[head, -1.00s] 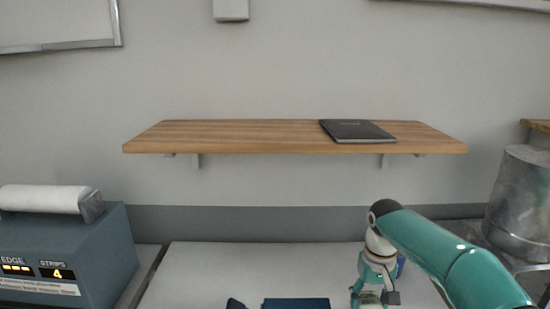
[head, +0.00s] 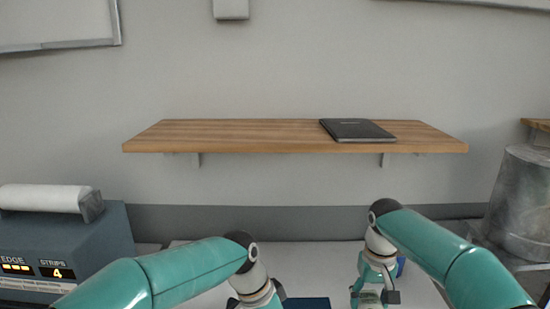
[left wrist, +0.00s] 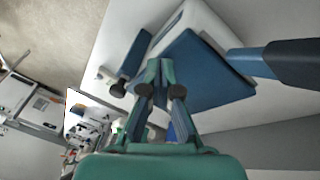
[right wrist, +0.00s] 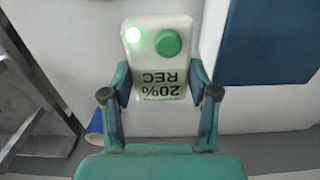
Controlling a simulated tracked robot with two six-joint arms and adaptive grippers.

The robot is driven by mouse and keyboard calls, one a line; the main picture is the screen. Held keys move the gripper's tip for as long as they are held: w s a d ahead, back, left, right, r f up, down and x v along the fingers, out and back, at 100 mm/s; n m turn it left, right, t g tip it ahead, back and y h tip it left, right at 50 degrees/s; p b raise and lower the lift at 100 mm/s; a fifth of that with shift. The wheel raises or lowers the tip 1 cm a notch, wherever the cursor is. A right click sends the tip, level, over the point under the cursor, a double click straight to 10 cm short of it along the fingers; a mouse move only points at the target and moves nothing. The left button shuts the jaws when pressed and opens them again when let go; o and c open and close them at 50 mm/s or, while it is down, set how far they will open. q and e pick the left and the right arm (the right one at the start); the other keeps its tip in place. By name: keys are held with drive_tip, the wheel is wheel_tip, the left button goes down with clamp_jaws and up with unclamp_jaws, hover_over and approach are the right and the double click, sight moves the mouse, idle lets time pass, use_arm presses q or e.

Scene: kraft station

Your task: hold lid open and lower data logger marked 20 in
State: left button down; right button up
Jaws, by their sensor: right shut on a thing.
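My right gripper (right wrist: 160,84) is shut on the data logger (right wrist: 158,88), a white block with a green button, a lit green lamp and "20% REC" reading upside down. In the head view my right gripper (head: 372,298) is low at the right, cut by the frame's bottom. A flat blue panel, seemingly the lid (left wrist: 205,72), lies over a white box (left wrist: 200,22) in the left wrist view. My left gripper (left wrist: 160,66) has its fingers close together at the panel's edge; I cannot tell whether they touch it. The blue panel also shows in the head view (head: 306,304).
A blue-grey machine (head: 65,250) with a white roll stands at the left. A metal pot (head: 522,205) stands at the far right. A wooden shelf (head: 240,135) with a dark notebook (head: 355,131) hangs above the white worktop (head: 318,258).

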use_arm(q)
wheel_tip(320, 180, up, 10)
drive_tip(key=m+t+y, duration=0.1)
drive_tip(key=t, duration=0.1)
hover_over(231, 306)
drive_tip(key=shift+d, duration=0.3)
drive_tip(key=shift+s+f, duration=0.1)
drive_tip(key=shift+f, duration=3.45)
drive_tip(key=shift+a+f, duration=0.1)
drive_tip(key=shift+f, duration=0.2)
use_arm(e)
drive_tip(key=shift+s+r, duration=0.1)
use_arm(q)
drive_tip(key=shift+a+f, duration=0.25)
drive_tip(key=shift+f, duration=0.25)
use_arm(e)
drive_tip(key=shift+d, duration=0.1)
use_arm(q)
drive_tip(key=shift+d+f, duration=0.1)
drive_tip(key=shift+f, duration=3.95)
